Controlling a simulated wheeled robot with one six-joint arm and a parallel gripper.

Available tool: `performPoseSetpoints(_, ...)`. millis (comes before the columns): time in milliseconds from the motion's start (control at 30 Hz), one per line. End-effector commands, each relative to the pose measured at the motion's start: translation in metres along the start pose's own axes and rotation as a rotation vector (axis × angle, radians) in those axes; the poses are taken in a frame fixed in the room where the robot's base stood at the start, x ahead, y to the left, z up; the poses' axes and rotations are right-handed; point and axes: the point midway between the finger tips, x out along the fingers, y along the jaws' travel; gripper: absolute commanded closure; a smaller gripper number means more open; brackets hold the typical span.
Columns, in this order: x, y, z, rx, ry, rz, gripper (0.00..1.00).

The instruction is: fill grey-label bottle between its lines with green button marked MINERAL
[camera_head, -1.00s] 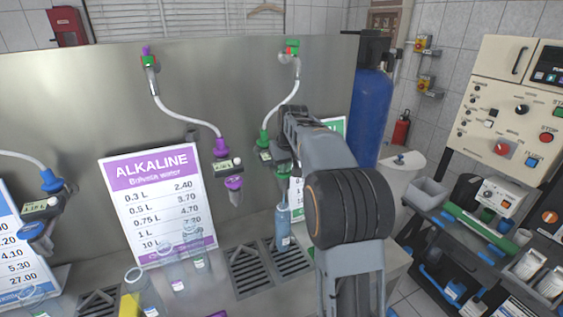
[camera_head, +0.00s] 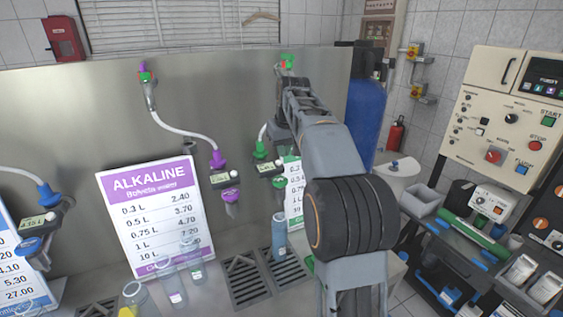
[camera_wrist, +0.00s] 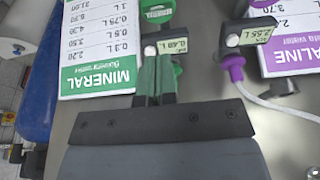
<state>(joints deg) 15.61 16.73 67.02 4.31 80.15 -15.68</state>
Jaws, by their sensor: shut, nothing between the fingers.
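A bluish bottle (camera_head: 279,240) with a small pale label stands upright on a drain grate, below the green-collared dispenser (camera_head: 262,150). Its lines and water level are too small to read. In the wrist view, which is upside down, the green nozzle (camera_wrist: 158,8) and a display (camera_wrist: 174,46) reading about 0.48 L show beside the MINERAL sign (camera_wrist: 102,60). My gripper (camera_wrist: 150,62) is shut and empty, its fingertips at the dispenser by a white round knob (camera_wrist: 149,50). I cannot tell whether they touch. The fingers hide part of the dispenser. No green button shows clearly.
The purple dispenser (camera_head: 218,160) and ALKALINE sign (camera_head: 152,210) stand to the left. Several clear bottles stand at the front left. A blue tank (camera_head: 366,120) is behind my arm. A control panel (camera_head: 510,110) and a cluttered shelf (camera_head: 470,235) are at right.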

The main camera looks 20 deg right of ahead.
Motion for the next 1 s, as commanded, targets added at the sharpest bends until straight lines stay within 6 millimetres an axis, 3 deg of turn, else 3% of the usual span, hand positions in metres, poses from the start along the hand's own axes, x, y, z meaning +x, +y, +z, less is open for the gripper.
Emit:
performPoseSetpoints(300,-0.023,0.0,0.0,0.001,0.001,0.0,1.0)
performPoseSetpoints(1000,-0.024,0.0,0.0,0.0,0.001,0.0,1.0)
